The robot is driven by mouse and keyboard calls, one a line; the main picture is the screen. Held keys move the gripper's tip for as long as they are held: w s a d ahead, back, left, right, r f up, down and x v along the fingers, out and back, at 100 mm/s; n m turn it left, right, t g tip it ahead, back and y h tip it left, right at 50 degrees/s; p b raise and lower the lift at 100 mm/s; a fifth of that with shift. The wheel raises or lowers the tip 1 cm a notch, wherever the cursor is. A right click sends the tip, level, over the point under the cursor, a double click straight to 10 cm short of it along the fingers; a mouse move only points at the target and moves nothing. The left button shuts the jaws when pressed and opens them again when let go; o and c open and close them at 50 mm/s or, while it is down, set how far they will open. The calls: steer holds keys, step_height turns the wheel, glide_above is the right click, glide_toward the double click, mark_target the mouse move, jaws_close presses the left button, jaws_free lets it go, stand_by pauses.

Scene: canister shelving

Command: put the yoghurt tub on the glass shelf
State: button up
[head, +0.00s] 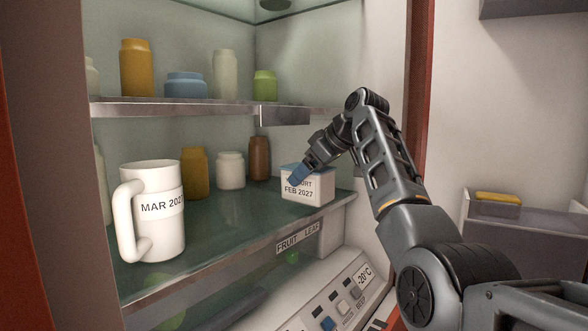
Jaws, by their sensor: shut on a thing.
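The yoghurt tub (314,195) is a white, box-like tub with a blue lid and a label reading "FEB 2027". It is at the right end of the glass shelf (225,230), near the front edge, and looks upright. Its base appears at shelf level; I cannot tell whether it rests on the glass or hangs just above it. My gripper (299,176) reaches in from the right and is shut on the tub. A blue-tipped finger covers part of the label's first word.
A white mug (155,210) marked "MAR 2027" stands front left on the glass shelf. Yellow (194,173), white (230,170) and brown (259,158) canisters stand behind. An upper shelf (180,107) with several jars is overhead. The glass between mug and tub is clear.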

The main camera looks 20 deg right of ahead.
mark_target(294, 165)
steer(key=shift+w+a+r+p, duration=0.1)
steer(key=shift+w+a+p, duration=0.15)
steer(key=shift+w+a, duration=0.25)
steer(key=shift+w+a+r+p, duration=0.1)
steer(key=shift+w+a+p, duration=0.15)
steer(key=shift+w, duration=0.45)
steer(key=shift+w+a+p, duration=0.2)
steer(key=shift+w+a, duration=0.2)
steer(key=shift+w, duration=0.2)
steer(key=shift+w+f, duration=0.15)
steer(key=shift+f, duration=0.2)
steer(key=shift+f+p, duration=0.3)
steer(key=shift+f, duration=0.25)
steer(key=o, duration=1.8)
steer(key=shift+o, duration=0.2)
steer(key=b+v, duration=0.3)
steer(key=v, duration=0.9)
steer(key=shift+b, duration=0.3)
